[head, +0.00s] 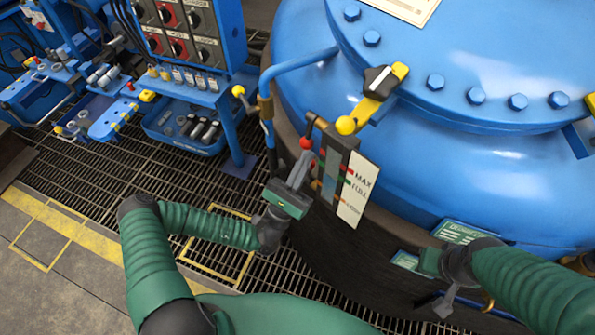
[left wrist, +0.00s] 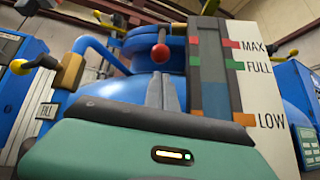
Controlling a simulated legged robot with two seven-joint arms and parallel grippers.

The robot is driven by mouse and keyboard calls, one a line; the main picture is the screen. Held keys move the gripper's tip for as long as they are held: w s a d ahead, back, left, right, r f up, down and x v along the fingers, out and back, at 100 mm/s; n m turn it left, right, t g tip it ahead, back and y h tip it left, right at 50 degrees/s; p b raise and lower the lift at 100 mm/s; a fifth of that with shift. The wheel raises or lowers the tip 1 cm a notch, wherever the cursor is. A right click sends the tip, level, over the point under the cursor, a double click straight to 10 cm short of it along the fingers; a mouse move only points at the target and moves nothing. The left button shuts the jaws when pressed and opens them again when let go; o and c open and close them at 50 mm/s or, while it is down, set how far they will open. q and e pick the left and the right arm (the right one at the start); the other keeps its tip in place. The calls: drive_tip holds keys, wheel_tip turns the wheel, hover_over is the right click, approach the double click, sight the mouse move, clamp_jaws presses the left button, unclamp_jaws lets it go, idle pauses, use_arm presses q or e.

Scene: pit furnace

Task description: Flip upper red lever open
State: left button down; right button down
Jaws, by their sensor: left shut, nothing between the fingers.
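The upper red lever shows as a red ball knob (head: 306,143) on a dark stem at the top of the level gauge (head: 355,188). My left gripper (head: 301,166) is shut and empty, its fingertips just below the knob in the head view. In the left wrist view the red knob (left wrist: 160,53) stands just above the shut fingertips (left wrist: 163,78), beside the gauge's MAX mark. I cannot tell whether fingers and knob touch. My right gripper (head: 445,301) hangs at the lower right beside the vessel; its jaw opening is unclear.
The blue vessel (head: 480,170) fills the right side. A yellow-and-black clamp (head: 380,82) with a yellow ball (head: 346,125) sits near the gauge. A blue pipe (head: 298,63) rises behind the knob. A control panel (head: 185,30) stands at upper left, with open grating (head: 140,165) below.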

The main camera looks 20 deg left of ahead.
sight(309, 148)
use_arm(q)
drive_tip(key=x, duration=0.2)
drive_tip(key=shift+w+a+r, duration=0.15)
drive_tip(key=shift+r, duration=0.1)
drive_tip(key=shift+w+a+r, duration=0.15)
drive_tip(key=shift+w+r, duration=0.15)
use_arm(e)
drive_tip(key=shift+a+r, duration=0.25)
drive_tip(key=shift+a, duration=0.15)
drive_tip(key=shift+d, duration=0.15)
use_arm(q)
drive_tip(key=shift+d, duration=0.25)
